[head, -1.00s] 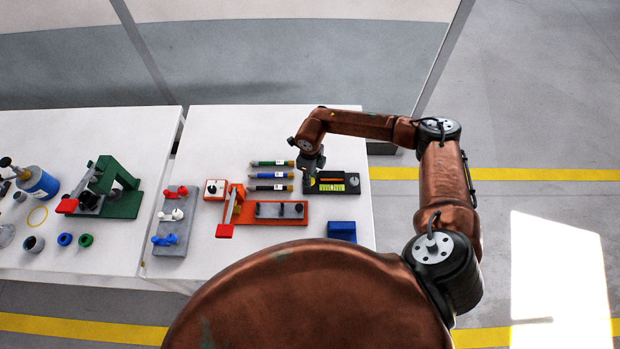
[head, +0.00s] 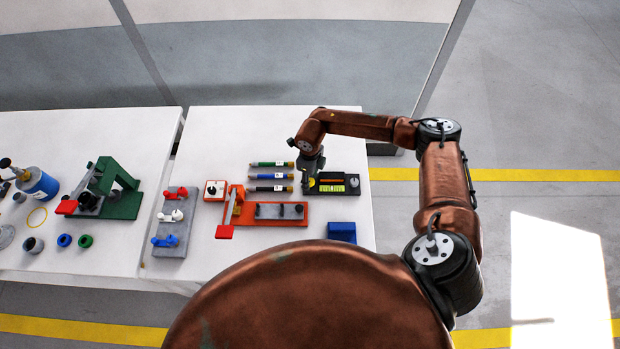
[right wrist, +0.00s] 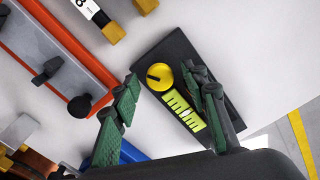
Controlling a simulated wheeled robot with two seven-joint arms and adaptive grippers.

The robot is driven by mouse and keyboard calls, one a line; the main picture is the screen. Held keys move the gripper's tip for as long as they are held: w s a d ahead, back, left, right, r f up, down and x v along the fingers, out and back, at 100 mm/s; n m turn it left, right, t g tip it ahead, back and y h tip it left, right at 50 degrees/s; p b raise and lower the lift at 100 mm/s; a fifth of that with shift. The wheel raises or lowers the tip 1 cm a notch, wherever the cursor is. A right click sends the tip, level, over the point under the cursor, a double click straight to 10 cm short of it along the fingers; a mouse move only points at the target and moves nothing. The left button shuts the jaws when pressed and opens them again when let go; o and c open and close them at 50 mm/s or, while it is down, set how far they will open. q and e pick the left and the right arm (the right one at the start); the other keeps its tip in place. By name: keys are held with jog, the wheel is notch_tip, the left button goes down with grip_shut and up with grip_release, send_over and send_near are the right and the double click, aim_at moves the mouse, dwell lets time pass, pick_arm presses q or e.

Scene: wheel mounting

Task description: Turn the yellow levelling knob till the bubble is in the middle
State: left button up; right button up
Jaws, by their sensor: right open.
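The yellow levelling knob (right wrist: 159,76) is a round disc with a dark line on its top. Contact cannot be told. In the head view this gripper (head: 308,178) covers part of the knob. My left gripper is not in view.
Several marker-like tubes (head: 270,176) lie left of the plate. An orange fixture (head: 290,222) and a blue block (head: 342,231) stand nearer. A grey stand with coloured levers (head: 170,245) is farther left. White table is bare behind the tubes.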

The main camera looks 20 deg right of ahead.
notch_tip(320, 180, up, 12)
dwell(0.5)
dwell(0.5)
